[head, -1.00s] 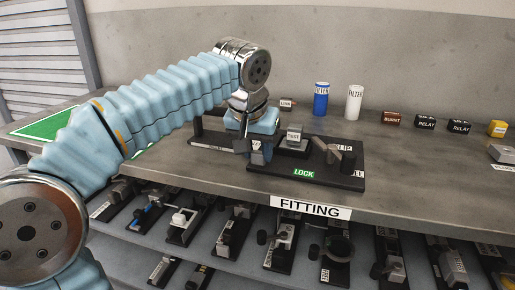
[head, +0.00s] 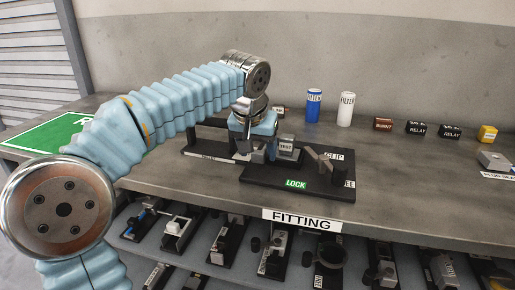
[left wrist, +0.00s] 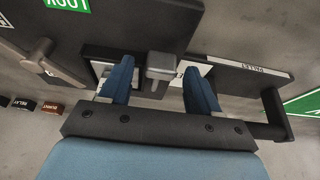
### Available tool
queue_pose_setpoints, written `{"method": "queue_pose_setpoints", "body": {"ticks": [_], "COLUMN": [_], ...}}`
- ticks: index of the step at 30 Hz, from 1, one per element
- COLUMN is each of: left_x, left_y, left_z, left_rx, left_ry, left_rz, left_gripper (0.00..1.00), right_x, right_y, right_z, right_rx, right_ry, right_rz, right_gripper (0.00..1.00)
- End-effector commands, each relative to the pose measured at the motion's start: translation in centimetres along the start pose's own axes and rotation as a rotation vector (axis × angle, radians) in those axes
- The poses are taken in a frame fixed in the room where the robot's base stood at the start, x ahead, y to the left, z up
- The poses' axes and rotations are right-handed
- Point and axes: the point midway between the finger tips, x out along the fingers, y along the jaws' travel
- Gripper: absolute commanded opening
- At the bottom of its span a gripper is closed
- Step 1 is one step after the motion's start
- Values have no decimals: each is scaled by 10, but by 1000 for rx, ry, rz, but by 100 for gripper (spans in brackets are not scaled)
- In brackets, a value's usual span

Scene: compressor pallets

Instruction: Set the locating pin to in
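My left gripper (head: 256,151) is at the left end of a dark fixture board (head: 300,190) on the bench, pointing down. In the left wrist view my left gripper (left wrist: 160,68) has its two blue fingers apart. A grey block (left wrist: 161,64) shows between them, with a gap on both sides. I cannot tell whether this block is the locating pin's handle, and no label on it is readable. A grey block marked TEST (head: 286,144) stands just right of the gripper. A grey lever (head: 322,160) is near the CLIP label. My right gripper is not in view.
Blue (head: 313,105) and white (head: 345,108) filters and several small parts are at the back. A shelf below holds several fixtures. The bench front right is clear.

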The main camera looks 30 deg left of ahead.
Motion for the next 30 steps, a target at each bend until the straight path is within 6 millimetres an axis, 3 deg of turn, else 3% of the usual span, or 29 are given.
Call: {"method": "queue_pose_setpoints", "body": {"ticks": [7, 11, 24, 30], "left_x": [-1, -12, -113, -135], "left_y": [0, 0, 1, 0], "left_z": [0, -1, -1, -1], "left_rx": [0, 1, 1, 0], "left_ry": [-1, 1, 2, 0], "left_rz": [0, 1, 2, 1], "left_gripper": [62, 62, 62, 62], "right_x": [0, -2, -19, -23], "right_y": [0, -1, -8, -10], "right_z": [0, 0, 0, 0], "right_rx": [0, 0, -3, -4], "right_ry": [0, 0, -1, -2], "right_rz": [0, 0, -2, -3], "right_gripper": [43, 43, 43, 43]}}
